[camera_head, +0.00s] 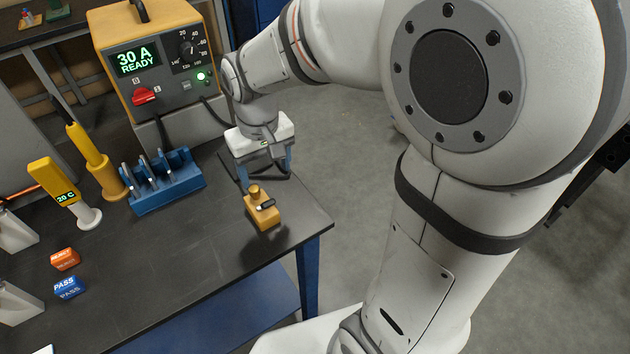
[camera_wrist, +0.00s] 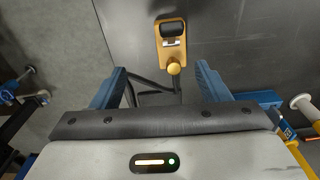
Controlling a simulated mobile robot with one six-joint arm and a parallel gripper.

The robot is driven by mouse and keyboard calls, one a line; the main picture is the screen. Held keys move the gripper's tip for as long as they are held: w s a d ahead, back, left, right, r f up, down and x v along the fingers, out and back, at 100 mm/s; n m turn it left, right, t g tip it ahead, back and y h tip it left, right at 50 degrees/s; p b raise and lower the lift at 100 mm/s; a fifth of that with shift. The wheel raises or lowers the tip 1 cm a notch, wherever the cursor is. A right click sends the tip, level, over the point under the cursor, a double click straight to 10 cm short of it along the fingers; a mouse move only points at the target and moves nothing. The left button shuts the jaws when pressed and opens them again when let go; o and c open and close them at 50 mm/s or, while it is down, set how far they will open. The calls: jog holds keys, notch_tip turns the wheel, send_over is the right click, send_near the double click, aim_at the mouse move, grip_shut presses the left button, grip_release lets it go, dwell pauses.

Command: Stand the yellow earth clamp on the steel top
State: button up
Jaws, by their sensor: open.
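The yellow earth clamp (camera_head: 264,214) is at the right end of the dark steel top (camera_head: 190,262), near its edge. It has a round brass knob and a dark handle with a light metal piece. It appears to rest on the top, with a dark shadow beside it. In the wrist view the clamp (camera_wrist: 172,52) lies just beyond the fingers, knob toward me. My gripper (camera_head: 264,174) is open, its blue fingers just behind the clamp; it also shows in the wrist view (camera_wrist: 160,76). Nothing is between the fingertips except a dark cable-like strip farther down.
A yellow power unit (camera_head: 155,55) reading "30 A READY" stands at the back. A blue rack (camera_head: 165,183), a yellow tool in a holder (camera_head: 108,178) and a "20 C" gauge (camera_head: 62,182) stand left. Red (camera_head: 65,259) and blue PASS (camera_head: 68,287) blocks lie at front left. The top's middle is clear.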

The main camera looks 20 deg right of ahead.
jog(key=s+d+r+m+t, duration=0.2)
jog(key=s+d+r, duration=0.1)
jog(key=s+d, duration=0.7)
jog(key=shift+s+r+m+t, duration=0.2)
jog(key=shift+s+m+t, duration=0.15)
jog(key=shift+s, duration=0.25)
jog(key=shift+c, duration=0.6)
